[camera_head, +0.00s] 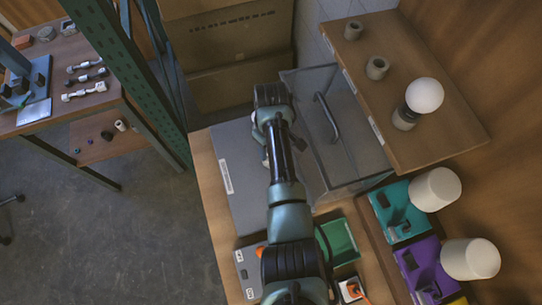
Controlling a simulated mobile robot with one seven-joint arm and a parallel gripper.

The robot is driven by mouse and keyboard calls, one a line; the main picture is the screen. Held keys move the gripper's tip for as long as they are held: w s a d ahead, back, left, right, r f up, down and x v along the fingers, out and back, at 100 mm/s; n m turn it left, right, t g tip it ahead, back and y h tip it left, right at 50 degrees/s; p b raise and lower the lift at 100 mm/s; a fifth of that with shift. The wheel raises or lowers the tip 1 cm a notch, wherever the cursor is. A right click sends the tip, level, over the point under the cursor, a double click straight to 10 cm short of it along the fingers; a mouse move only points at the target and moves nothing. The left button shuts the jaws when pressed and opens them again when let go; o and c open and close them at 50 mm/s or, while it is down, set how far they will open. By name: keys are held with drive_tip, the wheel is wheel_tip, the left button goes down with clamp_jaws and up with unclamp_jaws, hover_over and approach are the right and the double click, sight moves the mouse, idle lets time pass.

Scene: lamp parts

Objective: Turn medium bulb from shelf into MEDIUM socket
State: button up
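A round white bulb (425,95) stands in the nearest of three grey cup-like holders on the wooden shelf (450,130) at upper right. The holder under the bulb (403,120) is partly covered by it. The other two holders, the middle one (377,68) and the far one (353,30), look empty. I cannot read any size label, so I cannot tell which socket is the medium one. My arm reaches up the middle of the view, left of the shelf and apart from the bulb. My gripper's fingers do not show.
A teal unit (392,214) and a purple unit (423,262) with white cylinders stand at lower right. A clear-lidded box (335,140) with a handle lies beside the shelf. A green tray (340,240) is below. Cardboard boxes (235,40) stand behind; a green post (130,70) is left.

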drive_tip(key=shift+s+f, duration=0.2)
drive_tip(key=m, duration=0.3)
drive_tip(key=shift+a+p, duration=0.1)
drive_tip(key=shift+p, duration=0.25)
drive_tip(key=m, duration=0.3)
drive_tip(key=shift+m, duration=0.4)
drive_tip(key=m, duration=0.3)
drive_tip(key=shift+p, duration=0.4)
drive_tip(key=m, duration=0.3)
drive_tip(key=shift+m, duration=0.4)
